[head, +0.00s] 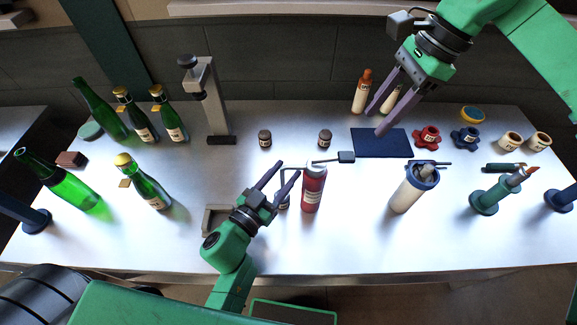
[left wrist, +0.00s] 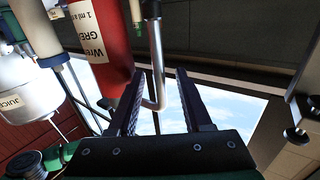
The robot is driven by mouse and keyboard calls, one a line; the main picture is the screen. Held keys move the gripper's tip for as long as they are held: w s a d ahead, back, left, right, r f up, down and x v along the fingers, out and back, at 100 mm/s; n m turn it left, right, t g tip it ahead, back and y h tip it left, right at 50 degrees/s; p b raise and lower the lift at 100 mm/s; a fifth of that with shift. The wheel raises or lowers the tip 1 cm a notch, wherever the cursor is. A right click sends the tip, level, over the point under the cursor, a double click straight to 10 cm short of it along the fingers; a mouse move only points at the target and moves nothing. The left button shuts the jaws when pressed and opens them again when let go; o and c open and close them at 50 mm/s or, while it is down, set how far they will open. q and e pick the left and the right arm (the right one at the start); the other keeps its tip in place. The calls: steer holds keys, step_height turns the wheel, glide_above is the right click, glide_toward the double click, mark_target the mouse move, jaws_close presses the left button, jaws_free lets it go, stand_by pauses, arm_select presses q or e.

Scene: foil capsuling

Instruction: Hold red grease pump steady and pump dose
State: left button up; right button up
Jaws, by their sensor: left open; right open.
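The red grease pump (head: 313,190) stands upright near the front middle of the table, with a dark flat press pad (head: 346,157) out to its right and a bent metal spout on its left. My left gripper (head: 289,169) is open just left of the pump, its fingers beside the spout. In the left wrist view the red body (left wrist: 100,40) shows inverted, and the spout (left wrist: 157,75) runs between the open fingers, with no clear grip. My right gripper (head: 372,125) is open and empty above the dark blue mat (head: 395,150).
A white pump with a blue collar (head: 405,195) stands to the right. Two small dark jars (head: 265,139) (head: 325,138) stand behind. Green bottles (head: 60,185) and a grey press stand (head: 215,105) are at left. Red (head: 427,137) and blue (head: 465,138) knobs lie right of the mat.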

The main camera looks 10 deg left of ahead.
arm_select(q)
steer(key=shift+x, duration=1.4)
jaws_close()
stand_by(1.3)
